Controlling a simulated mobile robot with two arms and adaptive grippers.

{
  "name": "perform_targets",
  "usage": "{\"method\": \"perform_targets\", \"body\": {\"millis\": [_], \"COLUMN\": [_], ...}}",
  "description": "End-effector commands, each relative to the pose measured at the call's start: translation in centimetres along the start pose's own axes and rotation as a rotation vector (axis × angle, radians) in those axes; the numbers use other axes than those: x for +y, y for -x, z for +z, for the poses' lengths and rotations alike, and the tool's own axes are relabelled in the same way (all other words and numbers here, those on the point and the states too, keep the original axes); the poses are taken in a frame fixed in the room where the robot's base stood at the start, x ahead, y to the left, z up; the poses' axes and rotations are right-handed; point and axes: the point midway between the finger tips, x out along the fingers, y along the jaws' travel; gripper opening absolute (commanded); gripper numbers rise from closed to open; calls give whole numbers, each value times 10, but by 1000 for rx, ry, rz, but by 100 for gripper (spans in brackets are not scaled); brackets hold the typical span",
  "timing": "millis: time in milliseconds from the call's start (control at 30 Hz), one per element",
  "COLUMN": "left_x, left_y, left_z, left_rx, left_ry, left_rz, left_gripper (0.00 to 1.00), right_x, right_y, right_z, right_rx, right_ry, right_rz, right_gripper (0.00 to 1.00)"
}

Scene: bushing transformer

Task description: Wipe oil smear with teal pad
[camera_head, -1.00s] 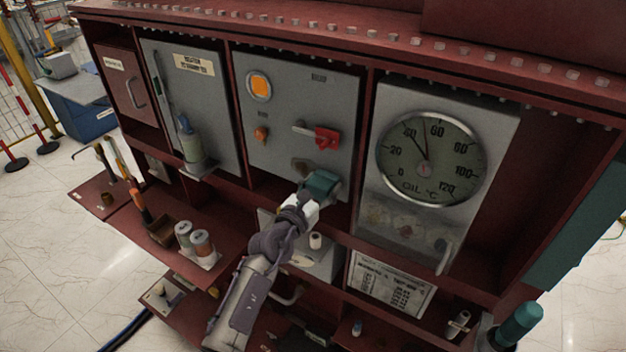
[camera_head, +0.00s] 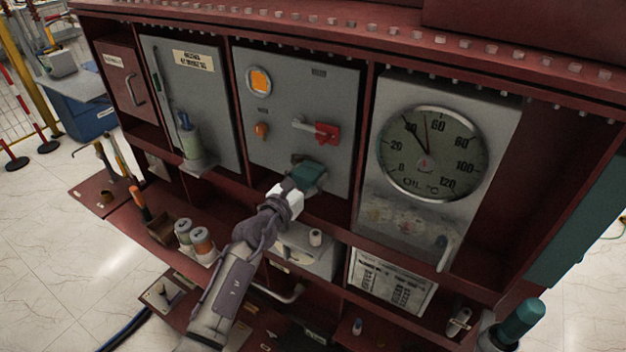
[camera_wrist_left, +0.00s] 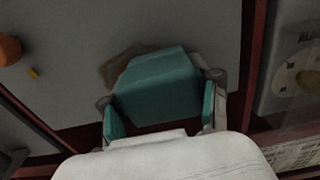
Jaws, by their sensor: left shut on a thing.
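My left gripper (camera_head: 294,188) is shut on the teal pad (camera_head: 309,175) and holds it at the lower part of the middle grey panel (camera_head: 280,112). In the left wrist view the teal pad (camera_wrist_left: 158,84) sits between the two fingers. A brown oil smear (camera_wrist_left: 118,66) shows on the grey panel just past the pad's upper left edge, and the pad covers part of it. In the head view only a small dark bit of the smear (camera_head: 298,158) shows above the pad. Whether the pad touches the panel is hard to tell.
A red switch handle (camera_head: 327,133), an orange knob (camera_head: 261,131) and an orange lamp (camera_head: 259,81) stick out of the panel above the pad. An oil gauge (camera_head: 430,153) is to the right. A shelf with two cans (camera_head: 202,241) is at lower left.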

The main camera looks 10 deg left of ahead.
Motion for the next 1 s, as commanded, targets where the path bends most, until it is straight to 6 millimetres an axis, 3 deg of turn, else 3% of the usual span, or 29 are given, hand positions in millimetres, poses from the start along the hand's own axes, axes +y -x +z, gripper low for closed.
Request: {"method": "perform_targets", "body": {"millis": [233, 1000], "left_x": [25, 69], "left_y": [1, 4], "left_z": [1, 2], "left_rx": [-4, -3], "left_ry": [-4, -1], "left_rz": [5, 2], "left_gripper": [34, 34], "right_x": [0, -2], "right_y": [-8, -25], "right_z": [1, 2], "right_rx": [0, 0], "right_ry": [0, -1], "right_rz": [0, -2], "right_gripper": [0, 0]}}
